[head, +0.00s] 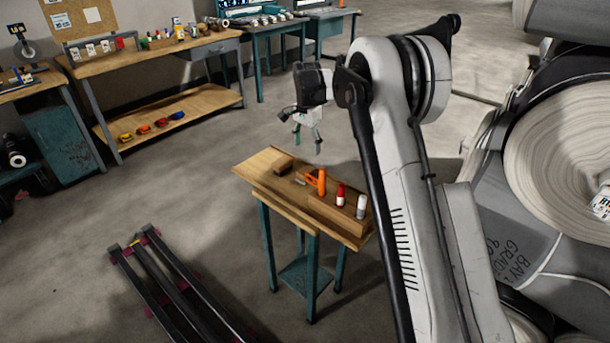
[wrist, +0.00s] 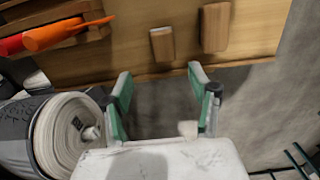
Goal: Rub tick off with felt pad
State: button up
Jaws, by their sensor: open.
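My gripper (head: 308,138) is open and empty, in the air above the back left end of the small wooden table. Its green-lined fingers (wrist: 160,75) are apart in the wrist view, with nothing between them. Two wood-coloured blocks lie on the table beyond the fingertips: a larger one (wrist: 215,27) and a smaller one with a pale edge (wrist: 162,44). The larger block (head: 283,165) looks dark in the head view. I cannot tell which is the felt pad. A large roll (head: 560,150) stands at the right, its pale end carrying a label (head: 602,203). I cannot make out a tick.
The small table (head: 262,163) also holds an orange-handled tool (head: 318,181), a red marker (head: 340,195) and a white marker (head: 361,207) in a wooden rack. Dark rails (head: 165,275) lie on the floor at left. Workbenches (head: 150,58) line the back.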

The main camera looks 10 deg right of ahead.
aim_at(305, 170)
notch_tip(305, 170, down, 7)
jog(key=shift+r+b, duration=0.2)
jog(key=shift+b, duration=0.1)
jog(key=shift+w+a+f+b, duration=0.1)
jog(key=shift+a+f+b, duration=0.1)
jog(key=shift+f, duration=1.1)
jog(key=shift+w+a+f+b, duration=0.1)
jog(key=shift+f+b, duration=0.05)
jog(key=shift+f, duration=1.1)
jog(key=c, duration=1.2)
